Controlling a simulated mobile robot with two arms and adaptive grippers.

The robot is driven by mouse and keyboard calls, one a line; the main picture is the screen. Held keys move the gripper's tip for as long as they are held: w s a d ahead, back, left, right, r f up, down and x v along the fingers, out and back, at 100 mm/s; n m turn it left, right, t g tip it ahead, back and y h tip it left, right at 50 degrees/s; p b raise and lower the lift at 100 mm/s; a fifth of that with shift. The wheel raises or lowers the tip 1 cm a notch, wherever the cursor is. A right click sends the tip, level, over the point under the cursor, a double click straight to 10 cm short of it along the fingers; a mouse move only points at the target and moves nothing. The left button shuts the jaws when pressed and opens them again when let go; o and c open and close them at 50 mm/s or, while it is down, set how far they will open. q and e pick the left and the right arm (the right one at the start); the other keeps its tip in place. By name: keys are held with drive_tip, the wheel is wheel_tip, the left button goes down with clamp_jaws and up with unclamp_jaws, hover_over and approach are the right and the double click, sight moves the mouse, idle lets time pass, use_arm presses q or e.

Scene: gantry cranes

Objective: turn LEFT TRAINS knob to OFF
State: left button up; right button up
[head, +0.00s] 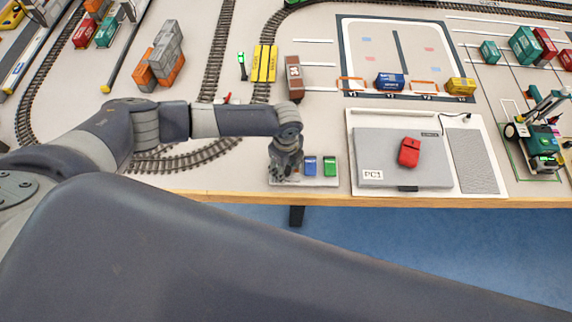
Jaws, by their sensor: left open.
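A small light control panel (320,183) sits at the front edge of the table, with a blue block (311,166) and a green block (330,166) on it. My left gripper (281,172) points down over the left end of this panel and is open. The LEFT TRAINS knob cannot be made out; my gripper and wrist cover the panel's left part. I cannot tell whether the fingers touch anything. No labels on the panel are readable. My right gripper is not in view.
Right of the panel is a closed grey laptop (390,174) marked PC1, with a red object (409,152) on it. Train tracks (217,50), a brown wagon (294,78) and a yellow piece (264,63) lie behind my arm. The table's wooden front edge (430,201) runs below.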

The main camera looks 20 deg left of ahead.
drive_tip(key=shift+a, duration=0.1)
use_arm(q)
drive_tip(key=c, duration=1.1)
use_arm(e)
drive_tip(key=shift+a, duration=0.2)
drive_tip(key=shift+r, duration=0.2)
use_arm(q)
drive_tip(key=n+p, duration=0.1)
drive_tip(key=n, duration=0.1)
drive_tip(key=shift+r+n+p, duration=0.1)
drive_tip(key=shift+n+p, duration=0.3)
drive_tip(key=n+p, duration=0.1)
drive_tip(key=n, duration=0.2)
drive_tip(key=shift+p, duration=0.3)
drive_tip(key=shift+n+p, duration=0.4)
drive_tip(key=shift+n, duration=0.5)
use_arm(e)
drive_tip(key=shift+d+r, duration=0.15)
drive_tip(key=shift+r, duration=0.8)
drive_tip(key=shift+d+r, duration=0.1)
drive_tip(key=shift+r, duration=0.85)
